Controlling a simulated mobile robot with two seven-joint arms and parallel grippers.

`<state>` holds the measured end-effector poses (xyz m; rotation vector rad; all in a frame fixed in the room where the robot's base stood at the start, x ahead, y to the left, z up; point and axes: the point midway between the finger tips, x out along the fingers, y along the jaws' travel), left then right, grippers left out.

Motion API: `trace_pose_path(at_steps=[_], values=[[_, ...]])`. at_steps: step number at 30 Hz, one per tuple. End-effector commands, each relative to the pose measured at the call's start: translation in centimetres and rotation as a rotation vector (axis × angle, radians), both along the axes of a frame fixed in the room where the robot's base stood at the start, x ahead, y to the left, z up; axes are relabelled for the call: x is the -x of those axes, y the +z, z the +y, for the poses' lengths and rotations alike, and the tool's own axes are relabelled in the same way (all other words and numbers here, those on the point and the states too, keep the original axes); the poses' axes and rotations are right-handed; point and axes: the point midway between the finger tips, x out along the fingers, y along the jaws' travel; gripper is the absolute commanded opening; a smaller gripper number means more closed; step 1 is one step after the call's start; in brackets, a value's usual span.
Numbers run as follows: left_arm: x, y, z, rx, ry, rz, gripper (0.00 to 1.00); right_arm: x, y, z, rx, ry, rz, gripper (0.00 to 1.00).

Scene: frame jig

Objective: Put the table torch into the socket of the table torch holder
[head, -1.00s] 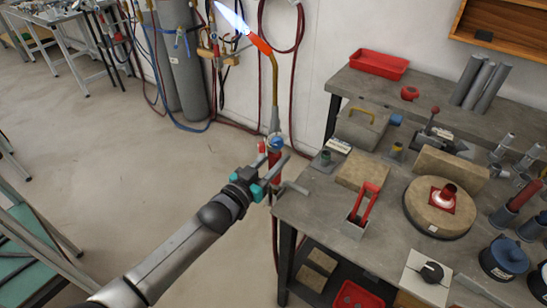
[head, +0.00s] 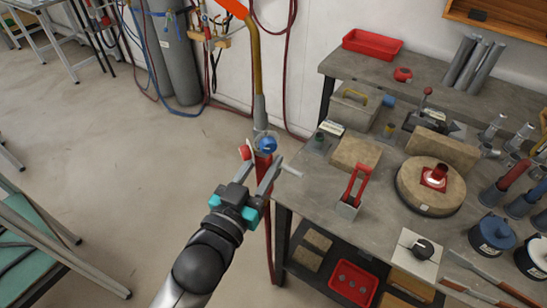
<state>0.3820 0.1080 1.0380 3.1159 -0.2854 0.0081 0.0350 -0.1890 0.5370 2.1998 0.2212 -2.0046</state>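The table torch (head: 256,75) stands upright in my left gripper (head: 261,172). It has a brass neck, an orange-red upper part, a grey collar, a blue and a red knob, and a red body. Its tip is cut off by the top edge. The gripper's fingers are on both sides of the red body, left of the workbench's near-left corner. I cannot tell for certain which fixture is the table torch holder; a small grey block with a red forked frame (head: 350,196) stands near the bench's left edge. My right gripper is not in view.
A red tray (head: 372,46) lies on the back bench. Gas cylinders and hoses stand behind.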

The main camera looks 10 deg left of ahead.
Motion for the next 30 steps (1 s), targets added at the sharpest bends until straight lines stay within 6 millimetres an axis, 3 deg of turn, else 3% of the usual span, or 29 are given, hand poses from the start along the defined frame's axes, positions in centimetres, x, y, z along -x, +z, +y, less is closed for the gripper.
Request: trace_pose_path(at_steps=[6,14,23,30], values=[[1.6,0.8,1.2,-0.003,0.053,-0.004,0.00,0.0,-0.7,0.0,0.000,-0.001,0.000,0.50],[-0.8,0.3,-0.3,0.001,-0.021,-0.010,0.00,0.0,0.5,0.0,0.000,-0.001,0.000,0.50],[-5.1,-1.1,-1.5,-0.003,-0.118,-0.010,0.00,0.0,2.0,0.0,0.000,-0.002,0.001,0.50],[-10.0,-4.1,-0.2,-0.013,-0.170,-0.005,0.00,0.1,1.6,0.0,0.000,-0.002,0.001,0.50]])
